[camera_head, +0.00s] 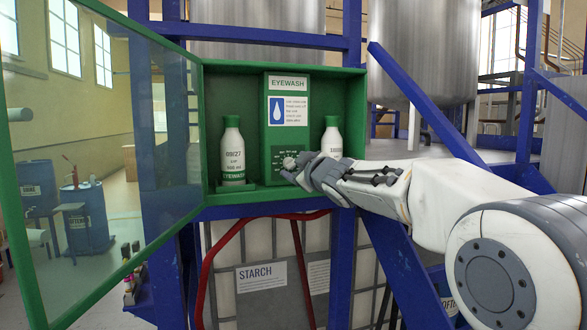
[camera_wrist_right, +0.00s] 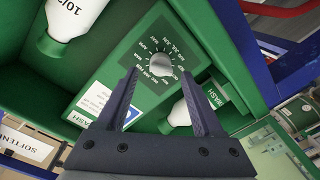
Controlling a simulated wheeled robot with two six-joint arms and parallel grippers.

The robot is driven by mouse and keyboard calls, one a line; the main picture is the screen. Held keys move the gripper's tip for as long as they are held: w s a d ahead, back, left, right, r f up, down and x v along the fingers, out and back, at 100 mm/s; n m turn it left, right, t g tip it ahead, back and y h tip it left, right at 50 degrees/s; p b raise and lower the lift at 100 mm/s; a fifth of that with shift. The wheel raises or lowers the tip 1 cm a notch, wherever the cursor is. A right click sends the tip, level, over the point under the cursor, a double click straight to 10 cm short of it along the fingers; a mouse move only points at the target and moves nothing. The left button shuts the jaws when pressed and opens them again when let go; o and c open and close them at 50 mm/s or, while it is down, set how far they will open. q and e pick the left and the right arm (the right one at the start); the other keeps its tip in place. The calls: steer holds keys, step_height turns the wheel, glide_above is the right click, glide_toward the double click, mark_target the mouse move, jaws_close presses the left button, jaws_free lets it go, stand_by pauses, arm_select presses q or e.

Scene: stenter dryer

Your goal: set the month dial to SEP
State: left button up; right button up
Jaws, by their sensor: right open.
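The month dial (camera_wrist_right: 158,66) is a round grey knob ringed by small month letters on a green panel in the right wrist view. I cannot read which month it points to. In the head view the dial (camera_head: 290,162) shows low in the open green eyewash cabinet (camera_head: 285,68), partly covered by my right gripper (camera_head: 296,170). My right gripper (camera_wrist_right: 162,88) is open, its two dark fingers pointing at the panel on either side of the dial. Nothing is between the fingers but the view of the dial; contact cannot be told. My left gripper is not in view.
White eyewash bottles stand left (camera_head: 233,152) and right (camera_head: 332,138) of the dial panel. The right one is close to my gripper. The glass door (camera_head: 100,150) hangs open to the left. Blue frame beams and a red hose (camera_head: 262,217) lie below the cabinet.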

steer(key=v, duration=0.7)
steer(key=shift+s+b, duration=0.3)
steer(key=shift+b, duration=0.1)
steer(key=shift+d, duration=0.1)
